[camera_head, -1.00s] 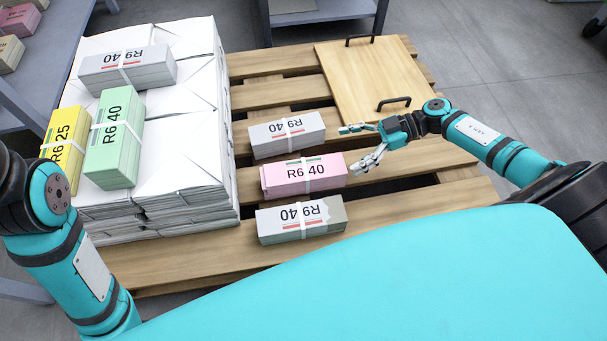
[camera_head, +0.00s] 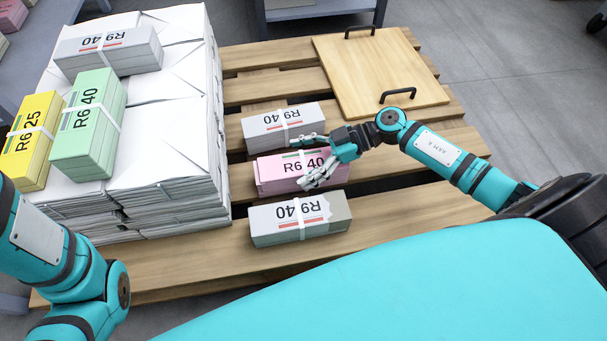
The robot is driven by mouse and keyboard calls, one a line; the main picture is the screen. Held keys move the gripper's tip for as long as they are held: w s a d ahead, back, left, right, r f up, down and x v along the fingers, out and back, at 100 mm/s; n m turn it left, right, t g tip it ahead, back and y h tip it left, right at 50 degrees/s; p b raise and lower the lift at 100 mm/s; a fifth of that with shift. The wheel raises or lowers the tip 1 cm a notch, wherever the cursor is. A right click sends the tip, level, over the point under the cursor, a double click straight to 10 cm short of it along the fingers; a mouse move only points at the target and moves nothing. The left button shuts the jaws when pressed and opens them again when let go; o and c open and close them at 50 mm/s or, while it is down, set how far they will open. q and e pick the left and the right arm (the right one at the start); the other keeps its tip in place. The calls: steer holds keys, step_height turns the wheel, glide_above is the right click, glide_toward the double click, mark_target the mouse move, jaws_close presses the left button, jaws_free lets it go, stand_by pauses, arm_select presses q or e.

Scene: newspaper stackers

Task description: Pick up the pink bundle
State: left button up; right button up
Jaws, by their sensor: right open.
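The pink bundle (camera_head: 273,172), marked R6 40 and tied with a white band, lies on the wooden pallet between two grey bundles. My right gripper (camera_head: 305,160) is open at the right end of the pink bundle. One finger shows on the far side, near the grey bundle behind, and the other shows over the near right part of the pink bundle. I cannot tell whether the fingers touch it. My left arm shows at the left edge, but its gripper is out of view.
A grey bundle (camera_head: 262,126) lies behind the pink one and another grey bundle (camera_head: 275,228) in front, both close. A tall white paper stack (camera_head: 165,165) with green, yellow and grey bundles stands left. A wooden board (camera_head: 365,70) with black handles lies at the back right.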

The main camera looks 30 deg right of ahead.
steer(key=shift+a, duration=0.15)
steer(key=c, duration=1.8)
steer(key=shift+o, duration=0.2)
steer(key=shift+r, duration=0.15)
